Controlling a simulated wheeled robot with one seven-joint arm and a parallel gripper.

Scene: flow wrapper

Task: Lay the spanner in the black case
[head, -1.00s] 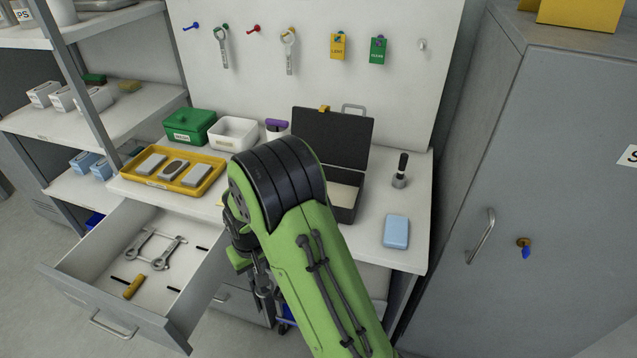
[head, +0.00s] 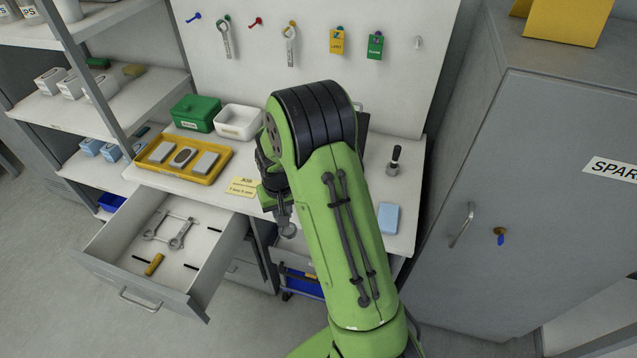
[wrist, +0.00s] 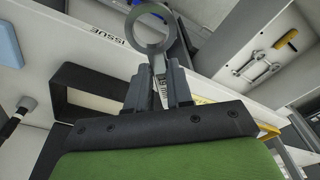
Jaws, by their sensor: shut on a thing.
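My gripper (wrist: 158,72) is shut on a grey spanner (wrist: 152,32). In the wrist view the spanner's ring end sticks out past the fingertips, and part of a size marking shows between the jaws. In the head view the gripper (head: 279,203) hangs at the bench's front edge, with the spanner's ring end (head: 288,230) below it. The black case (head: 363,120) is almost wholly hidden behind my arm in the head view; only a bit of its raised lid shows. A black frame-like part of the case (wrist: 72,75) shows left of the gripper in the wrist view.
An open drawer (head: 205,272) holds two spanners (head: 180,235) and a yellow-handled tool (head: 154,264). A yellow tray (head: 215,178), a yellow job card (head: 242,187), green box (head: 196,112), white bin (head: 240,121), stamp-like tool (head: 394,160) and blue block (head: 388,218) are on the bench.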

